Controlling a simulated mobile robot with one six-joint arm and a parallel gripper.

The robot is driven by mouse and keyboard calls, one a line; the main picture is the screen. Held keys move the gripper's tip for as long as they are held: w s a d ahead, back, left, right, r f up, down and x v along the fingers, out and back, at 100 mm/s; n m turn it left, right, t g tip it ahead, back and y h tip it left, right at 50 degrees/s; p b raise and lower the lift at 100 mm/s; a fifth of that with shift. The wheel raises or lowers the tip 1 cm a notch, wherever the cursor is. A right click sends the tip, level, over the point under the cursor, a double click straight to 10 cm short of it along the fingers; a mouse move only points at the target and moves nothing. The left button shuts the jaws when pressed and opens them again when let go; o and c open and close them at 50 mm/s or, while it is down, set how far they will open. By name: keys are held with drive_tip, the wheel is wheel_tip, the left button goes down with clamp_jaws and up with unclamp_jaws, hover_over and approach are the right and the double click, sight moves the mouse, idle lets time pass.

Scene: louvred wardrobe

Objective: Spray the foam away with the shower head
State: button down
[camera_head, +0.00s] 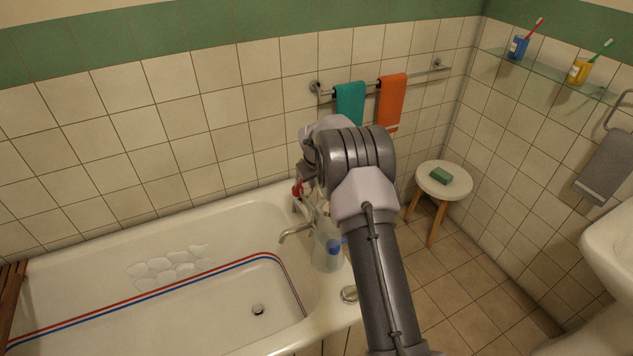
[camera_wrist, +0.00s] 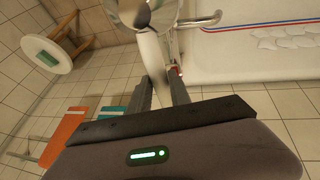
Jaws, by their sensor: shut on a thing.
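The foam (camera_head: 168,263) is a patch of several whitish clumps inside the white bathtub (camera_head: 150,320), left of the drain. It also shows at the upper right of the wrist view (camera_wrist: 285,38). My gripper (camera_wrist: 162,88) is shut on the white handle of the shower head (camera_wrist: 152,55), whose round chrome head is cut off by the top edge of that view. In the head view my arm hides most of the gripper and the shower head, near the tub's right end by the wall.
A chrome tap (camera_head: 297,232) reaches over the tub's right end. A stool (camera_head: 443,181) with a green bar, a towel rail (camera_head: 430,75) and a glass shelf (camera_head: 545,72) are to the right.

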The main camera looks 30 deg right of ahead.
sight(316, 180)
drive_tip(key=shift+r+p, duration=1.7)
drive_tip(key=shift+r, duration=1.25)
drive_tip(key=w+a+f+b, duration=0.1)
drive_tip(key=a+f+b, duration=0.1)
drive_tip(key=a, duration=0.7)
drive_tip(key=a+f+b, duration=0.3)
drive_tip(key=a+b, duration=0.2)
drive_tip(key=a, duration=0.5)
drive_tip(key=shift+w+a, duration=0.15)
drive_tip(key=shift+w, duration=0.25)
drive_tip(key=shift+a+f, duration=0.1)
drive_tip(key=shift+f, duration=0.05)
drive_tip(key=w+a+f, duration=0.1)
drive_tip(key=a+f, duration=0.1)
drive_tip(key=a, duration=0.7)
drive_tip(key=a+f, duration=0.3)
drive_tip(key=a, duration=0.7)
drive_tip(key=shift+w, duration=0.4)
drive_tip(key=shift+a+f+b, duration=0.1)
drive_tip(key=shift+a+b, duration=0.05)
drive_tip(key=shift+b, duration=0.15)
